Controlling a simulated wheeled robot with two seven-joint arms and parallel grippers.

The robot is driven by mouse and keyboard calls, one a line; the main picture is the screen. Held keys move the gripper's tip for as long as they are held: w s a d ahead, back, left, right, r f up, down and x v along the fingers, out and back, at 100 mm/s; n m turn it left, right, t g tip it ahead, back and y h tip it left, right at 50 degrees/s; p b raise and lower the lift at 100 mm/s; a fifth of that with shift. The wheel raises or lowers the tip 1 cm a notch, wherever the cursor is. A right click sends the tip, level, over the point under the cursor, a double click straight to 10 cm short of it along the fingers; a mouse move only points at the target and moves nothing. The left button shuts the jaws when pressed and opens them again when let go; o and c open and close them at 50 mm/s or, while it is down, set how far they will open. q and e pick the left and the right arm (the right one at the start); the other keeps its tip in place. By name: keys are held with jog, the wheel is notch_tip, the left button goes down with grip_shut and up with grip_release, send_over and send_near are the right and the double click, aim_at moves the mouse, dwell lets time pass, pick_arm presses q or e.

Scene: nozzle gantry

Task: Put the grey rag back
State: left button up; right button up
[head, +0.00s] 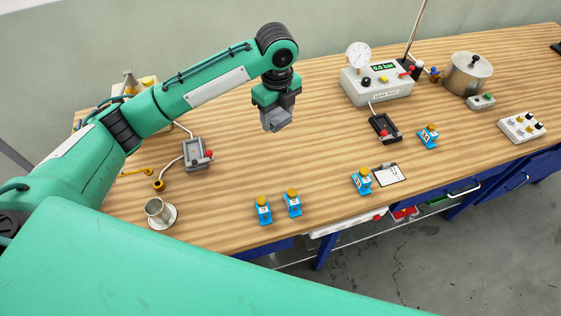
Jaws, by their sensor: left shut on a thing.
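My left arm reaches in from the left, and my left gripper (279,112) points down above the middle of the wooden table. It is shut on a small grey piece, the grey rag (277,121), which hangs just below the jaws and looks clear of the tabletop. The gripper partly hides the rag. My right gripper is not in view.
Several blue bottles with yellow caps, such as this one (263,210), stand along the front. A gauge box (378,84), a pot (467,74), a clipboard (389,174), a metal cup (158,211) and a grey fixture (197,153) surround clear wood.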

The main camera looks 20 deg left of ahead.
pick_arm(q)
jog(key=p, duration=0.3)
send_over(277, 166)
notch_tip(277, 166, down, 14)
jog(key=shift+d+r, duration=0.1)
jog(key=shift+f+p, duration=0.3)
jog(key=shift+f, duration=0.4)
notch_tip(277, 166, down, 3)
jog(key=shift+f+p, duration=0.2)
jog(key=shift+p, duration=0.2)
jog(key=shift+f, duration=0.25)
jog(key=shift+f, duration=0.15)
jog(key=o, duration=0.9)
